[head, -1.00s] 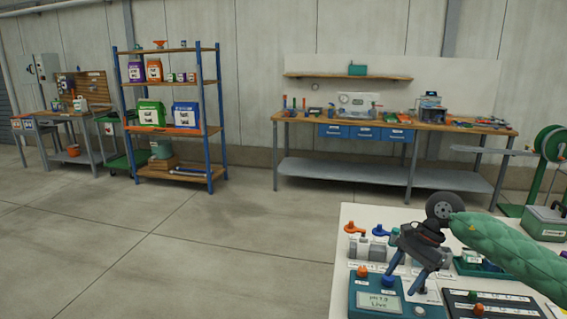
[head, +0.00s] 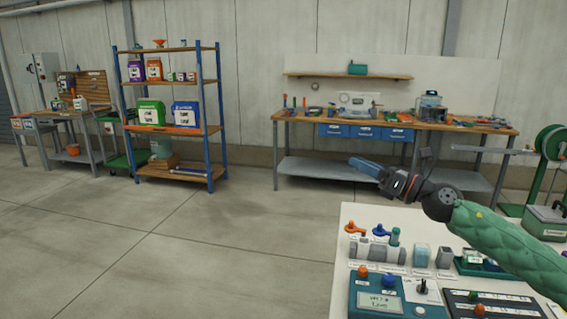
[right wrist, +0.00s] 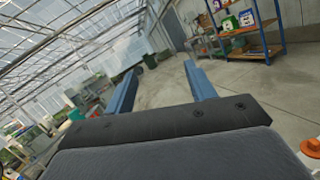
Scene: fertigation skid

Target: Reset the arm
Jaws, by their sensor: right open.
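My right gripper (head: 364,168) shows in the head view at the end of the green-sleeved right arm. It is raised above the far edge of the white table (head: 352,214) and points left, away from the things on it. In the right wrist view its two blue fingers (right wrist: 164,84) are spread apart with nothing between them, and the floor shows beyond. My left gripper is in neither view.
The white table holds a teal controller box (head: 376,299), a grey valve body (head: 372,252) with orange and blue handles, and a dark panel (head: 494,304). A workbench (head: 330,169) and a shelf rack (head: 178,130) stand by the wall. Open floor lies left.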

